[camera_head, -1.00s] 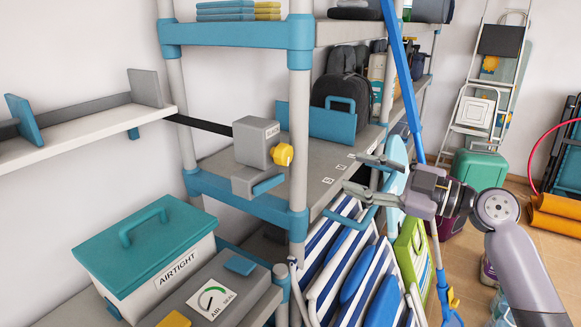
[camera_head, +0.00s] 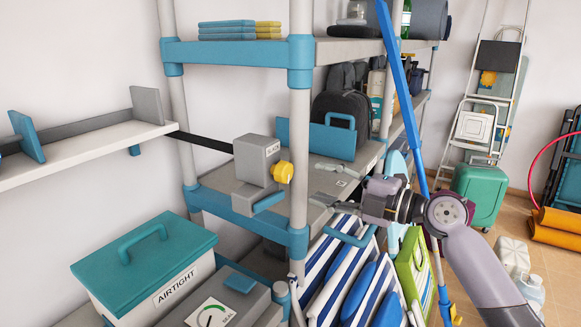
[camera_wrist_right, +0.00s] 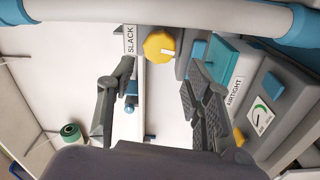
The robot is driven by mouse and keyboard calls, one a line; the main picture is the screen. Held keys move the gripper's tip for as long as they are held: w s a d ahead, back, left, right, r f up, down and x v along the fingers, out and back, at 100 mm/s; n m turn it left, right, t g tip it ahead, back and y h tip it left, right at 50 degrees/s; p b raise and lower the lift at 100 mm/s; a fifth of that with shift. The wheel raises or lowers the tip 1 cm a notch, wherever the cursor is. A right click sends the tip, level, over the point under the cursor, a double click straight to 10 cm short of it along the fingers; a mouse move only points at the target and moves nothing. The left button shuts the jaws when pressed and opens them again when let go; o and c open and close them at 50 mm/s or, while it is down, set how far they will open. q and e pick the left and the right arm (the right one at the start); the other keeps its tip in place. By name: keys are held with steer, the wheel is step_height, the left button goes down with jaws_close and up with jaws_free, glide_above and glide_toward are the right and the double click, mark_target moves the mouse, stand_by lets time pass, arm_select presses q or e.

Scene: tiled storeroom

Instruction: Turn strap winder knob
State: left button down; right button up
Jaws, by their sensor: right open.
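The strap winder (camera_head: 256,160) is a grey box labelled SLACK on the shelf post, with a black strap (camera_head: 205,142) running left to the wall shelf. Its yellow knob (camera_head: 283,172) faces right, above a small blue lever (camera_head: 268,201). My right gripper (camera_head: 322,183) is open and empty, just right of the shelf post and of the knob, not touching it. In the right wrist view, the knob (camera_wrist_right: 159,46) lies beyond the open fingers (camera_wrist_right: 160,78), roughly between them, with a white mark on it. My left gripper is not in view.
The shelf post (camera_head: 299,120) stands close to my right gripper. A blue pole (camera_head: 402,85) leans beside my right arm. Striped folded chairs (camera_head: 350,275) stand below. An AIRTIGHT box (camera_head: 145,255) and a grey gauge unit (camera_head: 235,295) are lower left.

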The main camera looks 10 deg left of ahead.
mark_target(289, 174)
steer(key=p+x, duration=0.2)
steer(key=x, duration=0.6)
steer(key=shift+w+a, duration=0.1)
steer(key=shift+a, duration=0.15)
steer(key=shift+f, duration=0.1)
steer(key=shift+c, duration=0.5)
steer(key=c, duration=0.8)
steer(key=shift+o, duration=0.2)
steer(key=shift+f+b, duration=0.2)
steer(key=shift+b, duration=0.25)
steer(key=m+b, duration=0.3)
steer(key=b, duration=0.1)
steer(key=shift+f+b, duration=0.1)
steer(key=shift+b, duration=0.25)
steer(key=m, duration=0.1)
steer(key=m+b, duration=0.1)
steer(key=shift+r+m, duration=0.25)
steer(key=shift+m, duration=0.05)
